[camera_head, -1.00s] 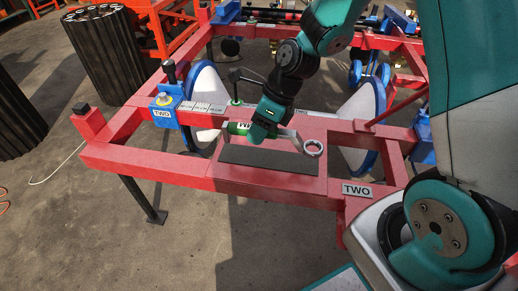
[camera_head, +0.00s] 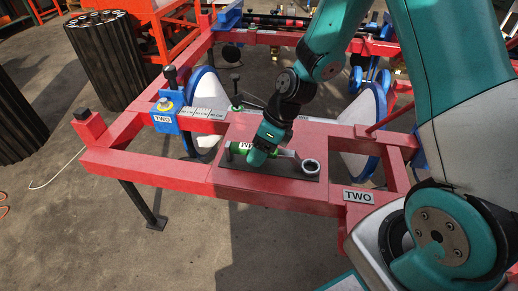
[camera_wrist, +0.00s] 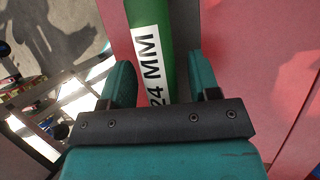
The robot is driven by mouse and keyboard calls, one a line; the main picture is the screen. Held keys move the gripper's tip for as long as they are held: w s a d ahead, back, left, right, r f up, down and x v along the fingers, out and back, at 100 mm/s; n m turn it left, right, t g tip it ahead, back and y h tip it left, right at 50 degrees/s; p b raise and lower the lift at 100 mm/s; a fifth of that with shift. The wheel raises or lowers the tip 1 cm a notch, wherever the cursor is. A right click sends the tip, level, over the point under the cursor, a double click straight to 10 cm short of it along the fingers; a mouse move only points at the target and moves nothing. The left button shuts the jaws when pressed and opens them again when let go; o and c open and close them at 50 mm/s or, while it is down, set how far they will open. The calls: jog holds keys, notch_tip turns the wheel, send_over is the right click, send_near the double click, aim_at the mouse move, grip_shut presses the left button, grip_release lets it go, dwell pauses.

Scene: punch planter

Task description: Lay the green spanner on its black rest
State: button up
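The green spanner (camera_head: 286,154) lies along the black rest (camera_head: 290,173), its ring end to the right and its green handle to the left. The rest is mostly covered by the spanner and my gripper; a dark strip shows along the front. My gripper (camera_head: 258,157) is down over the handle. In the wrist view the green handle with its "24 MM" label (camera_wrist: 149,65) passes between my two fingers (camera_wrist: 162,80). The fingers stand apart, with a narrow gap visible at the right of the handle. Fingertip contact with the rest is hidden.
A red frame (camera_head: 150,167) surrounds the rest, with a "TWO" plate at its front right. White cones (camera_head: 203,115) with blue rims stand left and right behind it. A blue clamp block (camera_head: 166,118) sits at the left. Open floor lies in front.

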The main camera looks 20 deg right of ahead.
jog(key=shift+f+b, duration=0.35)
jog(key=shift+b, duration=0.6)
jog(key=w+p+v, duration=0.1)
jog(key=p+v, duration=0.6)
jog(key=v, duration=1.1)
jog(key=s+a+r+n, duration=0.35)
jog(key=s+n, duration=0.25)
jog(key=n, duration=0.5)
jog(key=s+a+r+n+h, duration=0.1)
jog(key=s+a+r+n, duration=0.35)
jog(key=n, duration=0.65)
jog(key=s+a+r+n, duration=0.2)
jog(key=s+a+n, duration=0.3)
jog(key=s+n, duration=0.4)
notch_tip(320, 180, up, 19)
jog(key=n+p, duration=0.1)
jog(key=p, duration=1.8)
jog(key=shift+w+n, duration=0.4)
jog(key=shift+w, duration=0.05)
